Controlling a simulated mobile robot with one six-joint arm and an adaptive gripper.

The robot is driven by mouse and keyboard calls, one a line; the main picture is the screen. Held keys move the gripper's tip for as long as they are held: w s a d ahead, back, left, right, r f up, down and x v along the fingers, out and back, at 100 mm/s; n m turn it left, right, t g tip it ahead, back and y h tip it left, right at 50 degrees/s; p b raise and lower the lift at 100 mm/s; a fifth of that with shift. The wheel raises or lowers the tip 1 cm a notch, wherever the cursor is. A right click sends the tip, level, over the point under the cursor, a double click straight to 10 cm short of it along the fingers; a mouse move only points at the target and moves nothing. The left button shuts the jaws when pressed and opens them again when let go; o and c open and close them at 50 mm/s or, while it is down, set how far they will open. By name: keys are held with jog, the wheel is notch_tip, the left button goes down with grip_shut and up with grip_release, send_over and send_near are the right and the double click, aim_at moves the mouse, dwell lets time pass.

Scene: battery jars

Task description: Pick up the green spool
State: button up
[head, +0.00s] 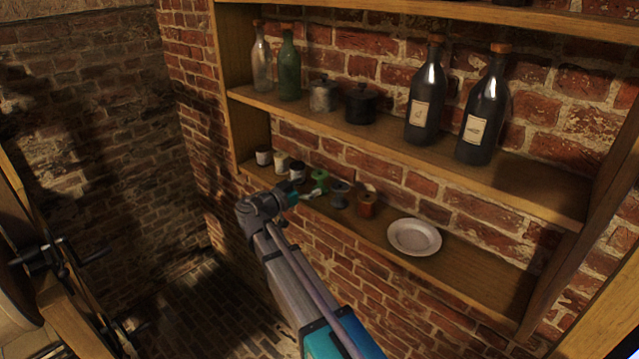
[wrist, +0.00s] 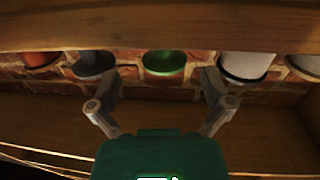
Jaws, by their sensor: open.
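The green spool (head: 319,181) stands on the lower shelf, between a dark-lidded jar and a dark grey spool. My gripper (head: 308,195) is at the front of that shelf, close to the green spool and overlapping its lower part in the head view. In the wrist view the green spool (wrist: 163,64) appears between and beyond the two open fingers (wrist: 160,84). Nothing is held, and I see no contact. The spool's upper part is cut off by a wooden board in the wrist view.
The dark spool (head: 339,194) and red-orange spool (head: 367,204) stand right of the green one; small jars (head: 297,172) stand left. A white plate (head: 414,237) lies further right. The upper shelf (head: 385,140) overhangs, holding bottles and pots.

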aim_at(314, 179)
jog(key=shift+x, duration=2.45)
jog(key=shift+w+a+f, duration=0.1)
jog(key=shift+w+a, duration=0.05)
jog(key=c, duration=1)
jog(key=shift+o, duration=0.2)
jog(key=shift+s+a+r+p, duration=0.35)
jog(key=shift+r+p, duration=0.15)
jog(key=shift+r, duration=0.1)
notch_tip(314, 179, up, 6)
jog(key=p, duration=0.6)
jog(key=s+d+v, duration=0.1)
jog(key=v, duration=1.8)
jog(key=shift+s+d, duration=0.25)
